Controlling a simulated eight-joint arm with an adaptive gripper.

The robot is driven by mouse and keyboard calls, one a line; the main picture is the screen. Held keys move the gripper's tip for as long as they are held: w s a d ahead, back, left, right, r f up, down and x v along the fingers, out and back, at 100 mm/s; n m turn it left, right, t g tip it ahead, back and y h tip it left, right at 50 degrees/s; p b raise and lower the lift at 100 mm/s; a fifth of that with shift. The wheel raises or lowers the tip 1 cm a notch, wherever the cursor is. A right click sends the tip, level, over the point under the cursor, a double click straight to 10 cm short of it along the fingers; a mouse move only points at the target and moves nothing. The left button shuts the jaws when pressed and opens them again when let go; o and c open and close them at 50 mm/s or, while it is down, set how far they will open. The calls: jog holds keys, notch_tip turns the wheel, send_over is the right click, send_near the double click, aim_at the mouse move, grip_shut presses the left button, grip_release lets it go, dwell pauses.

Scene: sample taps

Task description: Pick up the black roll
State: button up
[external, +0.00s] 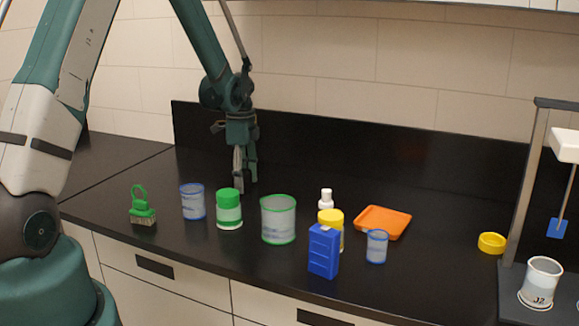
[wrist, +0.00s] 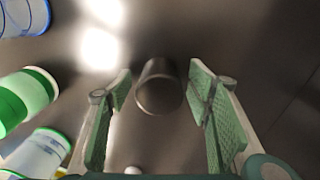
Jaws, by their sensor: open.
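The black roll (wrist: 158,88) shows in the wrist view as a dark, short cylinder on the black counter, between my two fingers and a little beyond their tips. My gripper (wrist: 160,85) is open, with one green finger pad on each side of the roll and a gap on both sides. In the external view my gripper (external: 245,188) points down over the back of the counter, behind the green-lidded jar. I cannot make out the roll in that view; it is dark against the dark counter or hidden by the fingers.
In front of my gripper stand a blue-rimmed beaker (external: 193,202), a green-lidded jar (external: 229,210), a green-rimmed beaker (external: 278,220) and a green brush (external: 142,207). A blue box (external: 323,251) and an orange tray (external: 382,222) are further right. The black back wall (external: 350,160) runs behind.

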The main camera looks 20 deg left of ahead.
jog(key=shift+f, duration=0.3)
dwell(0.4)
jog(key=c, duration=1)
jog(key=shift+r, duration=0.1)
jog(key=shift+r, duration=4.9)
